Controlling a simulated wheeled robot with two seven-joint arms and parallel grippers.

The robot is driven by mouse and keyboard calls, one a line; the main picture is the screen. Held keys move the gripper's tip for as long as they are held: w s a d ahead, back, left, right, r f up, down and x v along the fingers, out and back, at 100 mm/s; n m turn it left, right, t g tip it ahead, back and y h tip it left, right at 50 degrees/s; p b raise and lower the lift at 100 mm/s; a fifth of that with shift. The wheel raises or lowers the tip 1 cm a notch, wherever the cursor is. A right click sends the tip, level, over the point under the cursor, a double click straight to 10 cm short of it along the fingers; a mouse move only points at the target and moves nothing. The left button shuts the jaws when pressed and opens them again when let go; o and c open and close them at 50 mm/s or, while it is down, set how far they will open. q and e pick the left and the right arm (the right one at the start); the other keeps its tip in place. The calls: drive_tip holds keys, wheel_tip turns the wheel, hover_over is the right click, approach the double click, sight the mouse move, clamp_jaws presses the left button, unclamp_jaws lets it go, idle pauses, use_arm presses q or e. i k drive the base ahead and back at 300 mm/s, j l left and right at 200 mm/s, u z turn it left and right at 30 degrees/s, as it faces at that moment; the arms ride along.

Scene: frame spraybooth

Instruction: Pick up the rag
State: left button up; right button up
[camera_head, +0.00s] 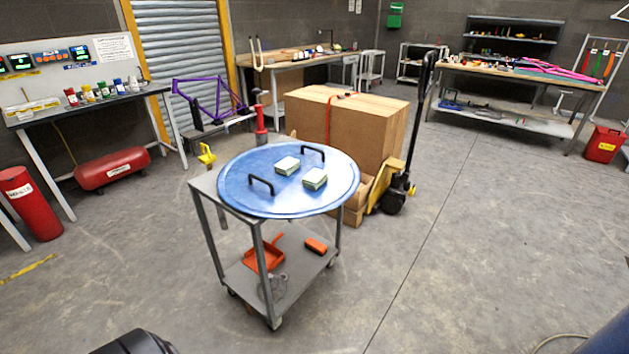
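Neither of my grippers can be made out in the head view. Dark shapes at the bottom left and bottom right edges show no fingers.
An orange dustpan (268,257) and an orange brush (316,245) lie on the cart's lower shelf. A large cardboard box (365,130) on a yellow pallet jack (388,185) stands close behind the cart.

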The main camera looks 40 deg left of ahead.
sight(316, 178)
drive_tip(key=i+u, duration=0.15)
drive_tip(key=u, duration=0.65)
